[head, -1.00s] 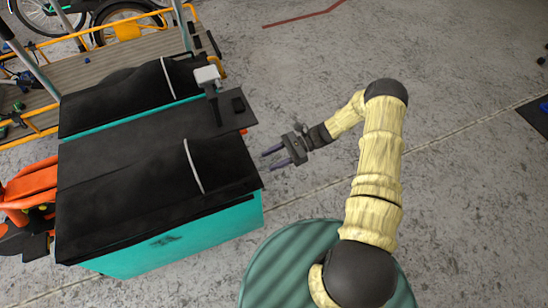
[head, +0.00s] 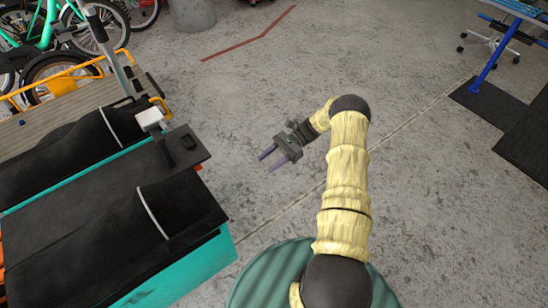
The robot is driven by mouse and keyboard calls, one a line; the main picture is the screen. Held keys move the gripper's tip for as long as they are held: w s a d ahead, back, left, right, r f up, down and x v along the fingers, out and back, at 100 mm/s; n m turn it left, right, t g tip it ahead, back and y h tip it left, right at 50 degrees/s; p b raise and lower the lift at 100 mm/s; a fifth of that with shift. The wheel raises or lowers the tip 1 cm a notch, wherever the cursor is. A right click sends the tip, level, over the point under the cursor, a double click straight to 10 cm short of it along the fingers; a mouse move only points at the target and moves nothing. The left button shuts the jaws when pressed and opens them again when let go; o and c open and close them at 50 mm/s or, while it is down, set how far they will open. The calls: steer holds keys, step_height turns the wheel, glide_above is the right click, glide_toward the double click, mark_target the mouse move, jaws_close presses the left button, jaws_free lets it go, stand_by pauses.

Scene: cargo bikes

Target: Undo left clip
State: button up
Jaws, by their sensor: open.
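The cargo box (head: 190,265) is teal with a black soft cover (head: 75,225) and stands at the left of the head view, cut off by the frame edge. A black flat piece (head: 188,146) and a light grey block (head: 149,118) sit at the cover's right end. I cannot make out which part is the left clip. My gripper (head: 267,163) is open and empty over the bare floor, right of the box and apart from it. Its two purple-grey fingers point left toward the box.
A wooden-decked cargo bike with a yellow rail (head: 70,85) stands behind the box. More bikes (head: 95,25) and a grey pillar (head: 192,14) are at the back. A blue-legged stand (head: 488,66) and dark mats (head: 498,105) are at the right. The middle floor is clear.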

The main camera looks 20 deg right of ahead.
steer(key=shift+v, duration=0.95)
